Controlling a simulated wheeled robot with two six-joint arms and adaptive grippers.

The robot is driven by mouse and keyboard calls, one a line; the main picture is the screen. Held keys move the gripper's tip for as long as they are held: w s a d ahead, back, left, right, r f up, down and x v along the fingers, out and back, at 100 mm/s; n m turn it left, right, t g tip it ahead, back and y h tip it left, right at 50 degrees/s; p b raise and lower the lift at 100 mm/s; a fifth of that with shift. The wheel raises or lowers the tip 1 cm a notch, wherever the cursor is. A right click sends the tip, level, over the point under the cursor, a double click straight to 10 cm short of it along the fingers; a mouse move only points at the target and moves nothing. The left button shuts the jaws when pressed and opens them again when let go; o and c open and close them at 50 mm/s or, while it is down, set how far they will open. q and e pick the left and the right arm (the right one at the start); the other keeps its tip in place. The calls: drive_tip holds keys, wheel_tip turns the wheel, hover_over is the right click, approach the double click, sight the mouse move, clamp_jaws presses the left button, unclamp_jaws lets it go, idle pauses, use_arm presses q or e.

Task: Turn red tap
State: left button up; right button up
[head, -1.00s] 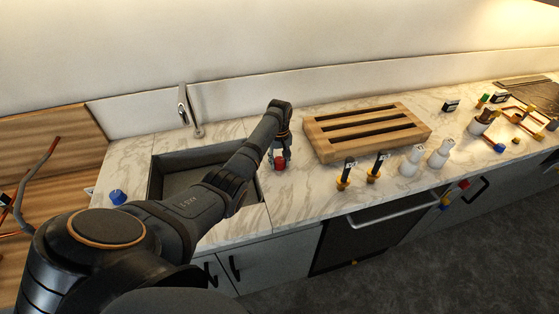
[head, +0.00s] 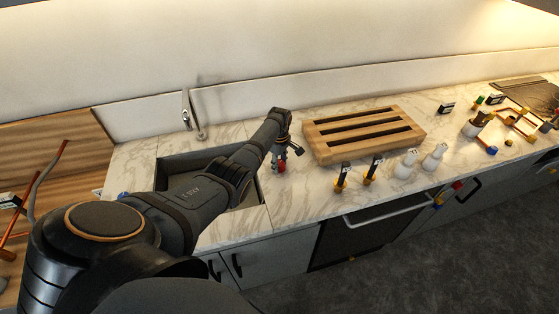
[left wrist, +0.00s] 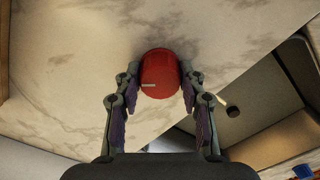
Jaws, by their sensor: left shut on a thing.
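The red tap (head: 281,167) is a small round red knob on the marble counter, just right of the sink. In the left wrist view the red tap (left wrist: 160,72) sits upper centre between my fingers, with a short pale mark low on its face. My left gripper (head: 282,158) reaches down to it from above and is shut on it. In the left wrist view the left gripper's (left wrist: 160,85) two fingers flank the knob, one on each side. The lower part of the knob is hard to make out in the head view. My right gripper is not in view.
The sink (head: 170,168) is left of the tap, partly hidden by my left arm, with a metal faucet (head: 187,110) behind. A slatted wooden rack (head: 325,150) stands close on the right. Black-handled items (head: 370,172) and white bottles (head: 405,168) stand farther right.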

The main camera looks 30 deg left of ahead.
use_arm(q)
drive_tip(key=n+p, duration=0.1)
drive_tip(key=n, duration=0.3)
drive_tip(key=shift+r+n, duration=0.1)
drive_tip(key=shift+n, duration=0.2)
drive_tip(key=n+p, duration=0.1)
drive_tip(key=n, duration=0.4)
drive_tip(key=shift+n, duration=0.3)
drive_tip(key=o, duration=1.1)
drive_tip(key=shift+o, duration=0.2)
wheel_tip(320, 180, up, 12)
